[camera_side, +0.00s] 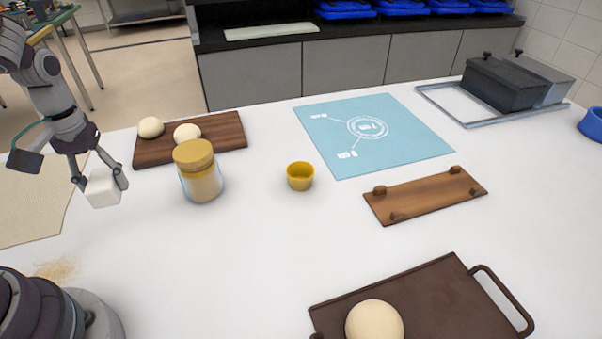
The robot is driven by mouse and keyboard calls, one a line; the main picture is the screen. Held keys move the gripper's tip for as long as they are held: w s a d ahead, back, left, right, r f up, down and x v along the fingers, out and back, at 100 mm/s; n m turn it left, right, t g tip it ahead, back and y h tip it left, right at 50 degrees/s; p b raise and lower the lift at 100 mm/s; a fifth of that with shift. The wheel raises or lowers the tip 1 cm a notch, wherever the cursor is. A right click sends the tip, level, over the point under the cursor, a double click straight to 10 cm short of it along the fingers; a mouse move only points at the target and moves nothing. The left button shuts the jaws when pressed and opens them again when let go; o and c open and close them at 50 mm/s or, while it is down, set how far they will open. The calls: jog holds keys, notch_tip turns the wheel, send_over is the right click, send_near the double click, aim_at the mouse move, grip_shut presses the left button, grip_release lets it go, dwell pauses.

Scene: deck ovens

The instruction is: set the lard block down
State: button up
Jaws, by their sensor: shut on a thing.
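The lard block (102,188) is a small white cube at the left of the side view. My gripper (100,182) points down and is shut on it, with one finger on each side. The block seems to be above or at the white table's left part, near the edge of a beige cloth; I cannot tell whether its underside touches the table. My fingers hide parts of the block's sides.
A wooden board (222,131) with dough balls lies behind the block. A lidded jar (200,172) and yellow cup (300,176) stand to the right. A blue mat (420,142), wooden rack (425,195) and brown tray (430,295) lie farther right. The table's front middle (220,270) is clear.

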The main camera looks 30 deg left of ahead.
aim_at(128, 223)
notch_tip(128, 223, down, 7)
jog(key=shift+f, duration=0.15)
jog(key=shift+f, duration=0.15)
jog(key=o, duration=1.2)
